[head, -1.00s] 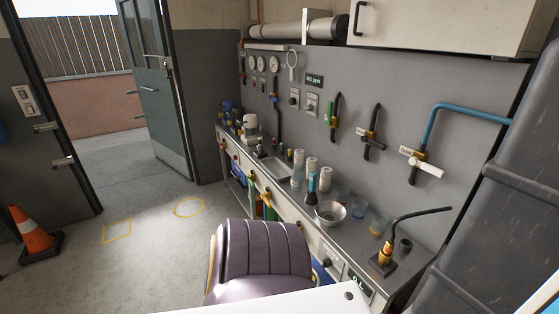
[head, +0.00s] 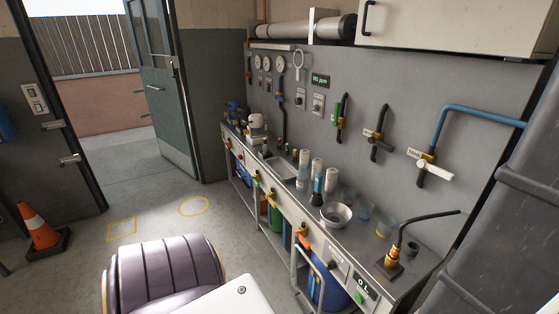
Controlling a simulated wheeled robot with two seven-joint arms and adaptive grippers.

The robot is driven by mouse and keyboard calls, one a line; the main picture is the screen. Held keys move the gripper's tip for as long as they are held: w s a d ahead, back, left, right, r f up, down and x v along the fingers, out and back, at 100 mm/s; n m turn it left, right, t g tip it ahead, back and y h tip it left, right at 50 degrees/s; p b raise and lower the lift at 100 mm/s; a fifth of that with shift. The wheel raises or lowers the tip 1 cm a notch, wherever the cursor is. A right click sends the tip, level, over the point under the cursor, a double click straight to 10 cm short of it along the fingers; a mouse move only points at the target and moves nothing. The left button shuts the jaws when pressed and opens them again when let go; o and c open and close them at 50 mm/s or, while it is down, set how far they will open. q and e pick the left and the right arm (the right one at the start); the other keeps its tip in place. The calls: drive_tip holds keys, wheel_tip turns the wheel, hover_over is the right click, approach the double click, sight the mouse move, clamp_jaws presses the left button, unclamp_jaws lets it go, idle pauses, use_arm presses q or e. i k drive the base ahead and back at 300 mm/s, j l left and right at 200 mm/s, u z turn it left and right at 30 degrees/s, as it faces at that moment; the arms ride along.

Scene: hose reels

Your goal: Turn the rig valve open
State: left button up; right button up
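Several valves show in the head view, and I cannot tell from their small labels which is the rig valve. On the grey wall, one valve has a white handle (head: 435,171) under a blue pipe (head: 462,109). To its left is a valve with black fittings (head: 379,138), and further left a green-handled valve (head: 337,113). Coloured valves also sit along the bench front, too small to read. Neither of my grippers is in view.
A metal bench (head: 370,250) with beakers and a bowl (head: 336,214) runs along the wall. A large dark object (head: 500,220) fills the right edge. An orange cone (head: 40,230) stands at the left. The floor by the open door (head: 162,90) is clear.

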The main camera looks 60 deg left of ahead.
sight(305, 243)
drive_tip(key=u, duration=1.6)
